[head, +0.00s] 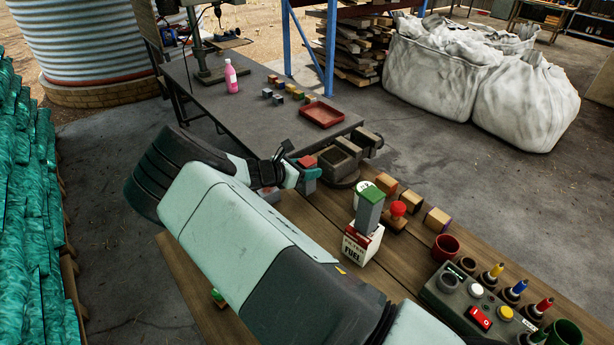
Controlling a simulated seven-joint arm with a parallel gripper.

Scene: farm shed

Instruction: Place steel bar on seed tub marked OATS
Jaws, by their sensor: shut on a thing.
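A similar grey bar with a green top (370,210) stands upright at the white box marked FUEL (362,246) on the wooden table. No OATS lettering is readable. A dark red tub (445,247) and a green tub (563,334) stand on the right of the table, with no readable label.
Wooden blocks (411,200) and a red-knobbed stamp (398,210) stand behind the FUEL box. A control box (470,300) with buttons and coloured tools is at the right.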

